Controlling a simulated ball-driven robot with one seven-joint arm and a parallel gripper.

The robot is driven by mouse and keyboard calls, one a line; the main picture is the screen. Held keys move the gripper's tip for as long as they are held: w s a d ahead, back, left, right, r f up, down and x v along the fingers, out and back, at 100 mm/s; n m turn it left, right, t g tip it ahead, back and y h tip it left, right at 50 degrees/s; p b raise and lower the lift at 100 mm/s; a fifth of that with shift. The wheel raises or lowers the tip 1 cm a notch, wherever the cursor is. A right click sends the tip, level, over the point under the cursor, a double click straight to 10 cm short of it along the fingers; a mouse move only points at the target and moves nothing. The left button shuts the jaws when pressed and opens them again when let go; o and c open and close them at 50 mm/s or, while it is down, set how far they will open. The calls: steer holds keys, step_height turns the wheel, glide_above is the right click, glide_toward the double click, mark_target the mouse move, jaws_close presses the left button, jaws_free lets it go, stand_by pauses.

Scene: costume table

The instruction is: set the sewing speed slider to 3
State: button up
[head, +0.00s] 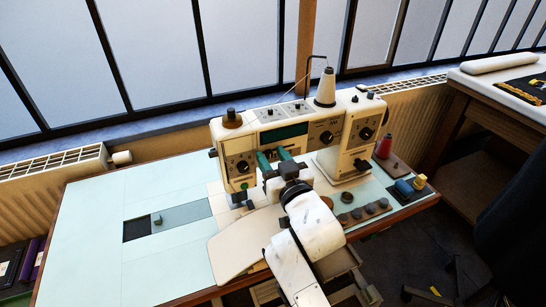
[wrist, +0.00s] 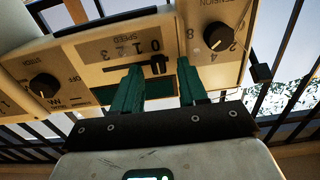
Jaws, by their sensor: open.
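The cream sewing machine (head: 236,150) stands on the pale table with its front facing me. In the wrist view, which is upside down, the speed slider's dark knob (wrist: 158,64) sits at the right end of its slot, by the digit that looks like 0. The row of speed digits (wrist: 130,48) runs along the slot, with the higher ones towards the left. My gripper (head: 273,155) is open, its green fingers pointing at the machine front. In the wrist view the fingertips (wrist: 162,72) lie on either side of the knob, with gaps showing. In the head view the slider is hidden.
The tension dial (wrist: 217,36) and another dial (wrist: 43,86) flank the slider. A thread cone (head: 325,88) stands on top of the machine. A red spool (head: 384,148) and several dark knobs (head: 370,208) are at the right.

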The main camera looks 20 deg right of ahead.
steer(key=shift+w, duration=0.1)
jaws_close()
stand_by(0.4)
